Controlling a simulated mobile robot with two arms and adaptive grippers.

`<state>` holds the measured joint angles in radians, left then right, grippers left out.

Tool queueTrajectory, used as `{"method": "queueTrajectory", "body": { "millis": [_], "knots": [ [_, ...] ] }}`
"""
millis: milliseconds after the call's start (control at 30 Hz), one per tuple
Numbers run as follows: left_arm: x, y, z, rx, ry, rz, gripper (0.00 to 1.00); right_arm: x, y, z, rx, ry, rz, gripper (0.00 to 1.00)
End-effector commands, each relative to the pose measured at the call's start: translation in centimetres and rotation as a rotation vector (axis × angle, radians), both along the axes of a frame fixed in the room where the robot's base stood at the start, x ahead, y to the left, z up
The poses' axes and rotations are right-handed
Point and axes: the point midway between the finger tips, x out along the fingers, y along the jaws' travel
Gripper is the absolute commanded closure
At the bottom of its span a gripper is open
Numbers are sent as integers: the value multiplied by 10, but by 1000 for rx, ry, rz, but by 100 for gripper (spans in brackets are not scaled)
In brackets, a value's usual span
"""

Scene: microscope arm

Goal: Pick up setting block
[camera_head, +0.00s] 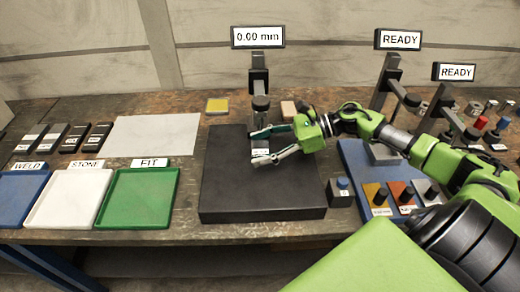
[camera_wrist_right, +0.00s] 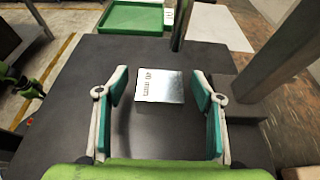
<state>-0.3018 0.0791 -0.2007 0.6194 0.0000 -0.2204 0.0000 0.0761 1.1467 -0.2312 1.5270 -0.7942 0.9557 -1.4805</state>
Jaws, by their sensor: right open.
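The setting block is a small silver metal block with dark print on top. It lies flat on the black plate in the right wrist view (camera_wrist_right: 160,86), and in the head view a small part of it (camera_head: 261,152) shows between the fingers. My right gripper (camera_head: 254,148) reaches in from the right, low over the black plate (camera_head: 235,195). Its teal-padded fingers are open. In the right wrist view the fingertips stand on either side of the block, with a gap on each side. My left gripper is not in view.
A gauge post (camera_head: 259,80) with a 0.00 mm display (camera_head: 258,37) rises just behind the block. A small dark box with a blue button (camera_head: 342,190) stands right of the plate. Blue, white and green trays (camera_head: 145,198) lie at left. A blue fixture (camera_head: 352,160) stands at right.

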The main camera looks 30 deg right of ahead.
Motion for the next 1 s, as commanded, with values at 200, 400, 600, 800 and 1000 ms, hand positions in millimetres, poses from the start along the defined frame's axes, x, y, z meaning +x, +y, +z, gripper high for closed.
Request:
{"method": "queueTrajectory", "body": {
  "millis": [200, 400, 600, 800, 1000],
  "knots": [
    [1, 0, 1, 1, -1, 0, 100, 2, 2, -2, 0, 1, 0, 39],
    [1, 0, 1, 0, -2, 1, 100, 2, 2, -2, 0, 1, 0, 73],
    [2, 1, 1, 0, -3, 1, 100, 3, 2, 2, 3, -5, -1, 100],
    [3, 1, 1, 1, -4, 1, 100, 3, 2, 2, 2, -4, -1, 100],
    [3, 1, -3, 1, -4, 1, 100, 3, 2, 10, -1, -7, -2, 100]
  ]
}}
